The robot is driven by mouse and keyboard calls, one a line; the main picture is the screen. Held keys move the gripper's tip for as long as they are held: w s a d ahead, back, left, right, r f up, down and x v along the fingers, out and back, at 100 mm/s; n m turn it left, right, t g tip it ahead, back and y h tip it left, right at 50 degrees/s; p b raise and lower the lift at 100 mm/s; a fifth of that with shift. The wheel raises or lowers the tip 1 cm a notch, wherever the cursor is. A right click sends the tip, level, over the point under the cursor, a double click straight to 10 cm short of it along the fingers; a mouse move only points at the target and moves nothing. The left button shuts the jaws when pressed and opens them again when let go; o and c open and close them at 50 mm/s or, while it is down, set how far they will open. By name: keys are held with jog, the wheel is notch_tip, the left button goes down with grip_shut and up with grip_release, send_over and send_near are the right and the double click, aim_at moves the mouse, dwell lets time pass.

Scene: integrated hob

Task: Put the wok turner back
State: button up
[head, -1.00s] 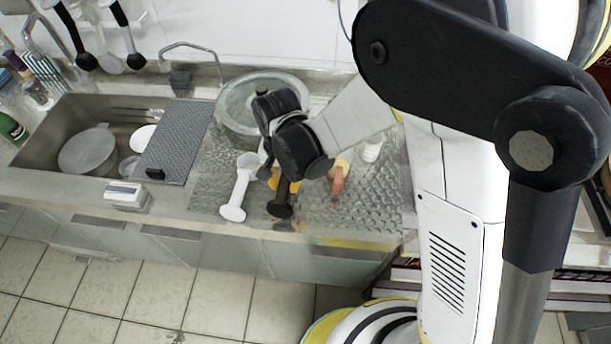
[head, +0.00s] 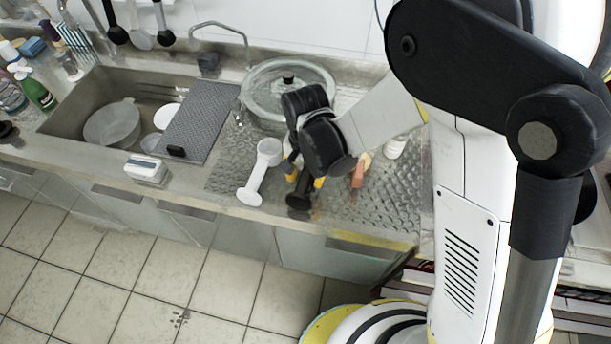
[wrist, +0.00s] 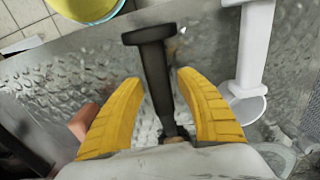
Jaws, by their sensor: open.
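A utensil with a black handle (head: 298,200), which I take to be the wok turner, lies on the textured metal counter below my gripper. In the wrist view its black handle (wrist: 156,75) runs between my two yellow fingers, with a flat wider end at the top. Its other end is hidden under my gripper. My gripper (wrist: 158,82) is open around the handle, with gaps on both sides. In the head view the black wrist covers most of my gripper (head: 305,180). A white utensil (head: 259,172) lies just left, also at right in the wrist view (wrist: 255,45).
Several utensils hang on the back wall, among them a grey one (head: 141,38). A lidded pot (head: 262,95) stands behind my gripper. An orange-brown item (head: 359,172) and a white bottle (head: 395,147) are to the right. The sink (head: 65,118) is at left.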

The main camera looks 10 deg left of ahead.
jog(key=r+p, duration=0.1)
jog(key=r, duration=0.2)
jog(key=r+p, duration=0.2)
jog(key=r, duration=0.2)
jog(key=r+p, duration=0.1)
jog(key=r, duration=0.2)
jog(key=shift+s+d+r, duration=0.2)
jog(key=shift+s+r, duration=0.05)
jog(key=shift+s, duration=0.15)
jog(key=d+r+t+y, duration=0.1)
jog(key=d+r+t, duration=0.2)
jog(key=d+r, duration=0.75)
jog(key=s+d+r+t, duration=0.2)
jog(key=d+r, duration=0.1)
jog(key=d, duration=0.4)
jog(key=s+d+r+n+t+h, duration=0.1)
jog(key=s+d+r+t, duration=0.1)
jog(key=d, duration=0.5)
jog(key=shift+s+d+r+n, duration=0.3)
jog(key=shift+s+r, duration=0.55)
jog(key=shift+r, duration=0.05)
